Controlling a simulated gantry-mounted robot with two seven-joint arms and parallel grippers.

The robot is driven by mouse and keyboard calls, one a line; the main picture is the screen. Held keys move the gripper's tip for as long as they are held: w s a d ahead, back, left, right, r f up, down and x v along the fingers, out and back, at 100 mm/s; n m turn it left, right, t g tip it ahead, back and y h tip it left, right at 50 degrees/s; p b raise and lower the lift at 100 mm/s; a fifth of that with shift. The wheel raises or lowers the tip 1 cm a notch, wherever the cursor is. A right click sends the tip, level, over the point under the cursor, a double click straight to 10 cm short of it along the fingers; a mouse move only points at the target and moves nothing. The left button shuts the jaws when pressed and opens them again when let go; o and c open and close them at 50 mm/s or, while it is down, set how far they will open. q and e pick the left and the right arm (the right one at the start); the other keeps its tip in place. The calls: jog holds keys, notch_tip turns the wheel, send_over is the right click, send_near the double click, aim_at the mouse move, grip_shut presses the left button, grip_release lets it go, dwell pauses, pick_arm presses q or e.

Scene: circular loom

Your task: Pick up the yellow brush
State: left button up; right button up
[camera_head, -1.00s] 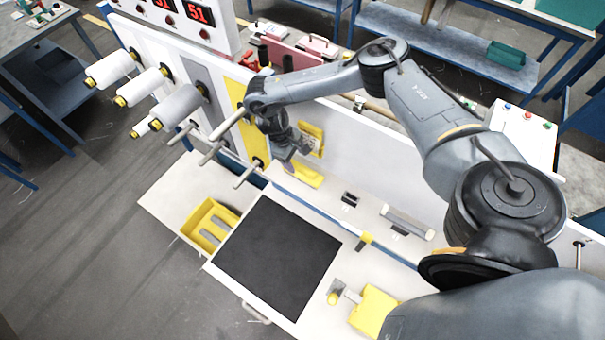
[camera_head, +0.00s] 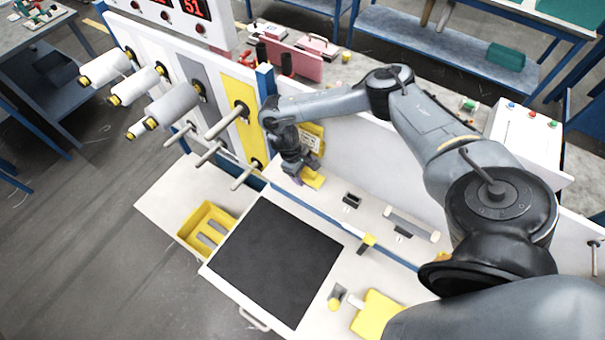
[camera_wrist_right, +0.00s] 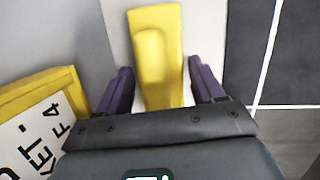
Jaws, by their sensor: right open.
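The yellow brush (camera_head: 314,181) lies on the white work surface near the base of the white upright panel. In the right wrist view the brush (camera_wrist_right: 156,45) is a long yellow block with a raised middle. My right gripper (camera_head: 298,178) is at the brush and partly covers it in the head view. In the wrist view its two dark purple fingers (camera_wrist_right: 162,88) are open, one on each side of the brush's near end, with gaps showing. The brush's near end is hidden behind the gripper body. My left gripper is not in view.
A yellow-framed sign (camera_wrist_right: 45,125) stands close to the gripper's left in the wrist view. A black mat (camera_head: 275,260), a yellow bin (camera_head: 207,230) and a yellow block (camera_head: 376,314) are nearer. White spools (camera_head: 105,67) stick out from the panel at left.

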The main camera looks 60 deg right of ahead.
jog(key=shift+c, duration=0.2)
jog(key=c, duration=0.9)
jog(key=shift+r, duration=0.15)
jog(key=shift+r, duration=0.2)
jog(key=shift+c, duration=0.7)
notch_tip(320, 180, up, 27)
jog(key=p, duration=1.3)
jog(key=shift+r, duration=0.2)
